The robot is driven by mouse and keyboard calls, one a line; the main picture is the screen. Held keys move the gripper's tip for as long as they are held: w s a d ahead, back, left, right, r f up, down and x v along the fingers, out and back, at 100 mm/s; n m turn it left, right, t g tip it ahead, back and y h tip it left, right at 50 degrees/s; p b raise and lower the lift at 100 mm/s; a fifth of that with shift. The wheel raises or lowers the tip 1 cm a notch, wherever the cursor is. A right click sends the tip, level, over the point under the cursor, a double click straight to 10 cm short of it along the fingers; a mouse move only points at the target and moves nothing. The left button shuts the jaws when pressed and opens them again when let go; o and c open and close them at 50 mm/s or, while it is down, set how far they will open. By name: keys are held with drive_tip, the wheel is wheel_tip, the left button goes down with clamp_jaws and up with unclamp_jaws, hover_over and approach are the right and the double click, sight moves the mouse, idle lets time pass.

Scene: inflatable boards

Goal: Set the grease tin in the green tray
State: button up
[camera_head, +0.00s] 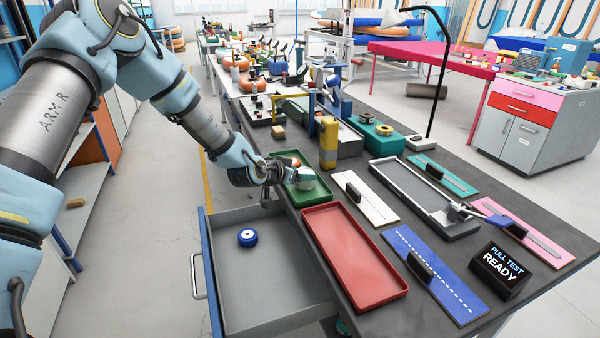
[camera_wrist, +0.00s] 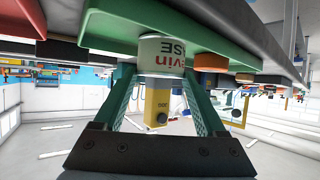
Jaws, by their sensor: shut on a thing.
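The green tray (camera_head: 309,194) lies on the dark workbench, behind the red tray in the head view. My gripper (camera_head: 297,176) is low over this tray, its wrist coming in from the left. In the wrist view my gripper (camera_wrist: 161,72) has its two green fingers closed on the grease tin (camera_wrist: 162,50), a pale tin with red and dark lettering. The tin overlaps the green tray (camera_wrist: 185,27) there; I cannot tell whether it touches the tray floor. In the head view the tin is mostly hidden or too small to make out.
A red tray (camera_head: 352,256) is just in front of the green one. A white board (camera_head: 375,208) lies to the right.

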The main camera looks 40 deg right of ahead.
drive_tip(key=shift+f, duration=0.15)
drive_tip(key=o, duration=1.4)
drive_tip(key=shift+r, duration=0.2)
drive_tip(key=b+v, duration=0.2)
drive_tip(key=v, duration=1)
drive_tip(key=shift+b, duration=0.4)
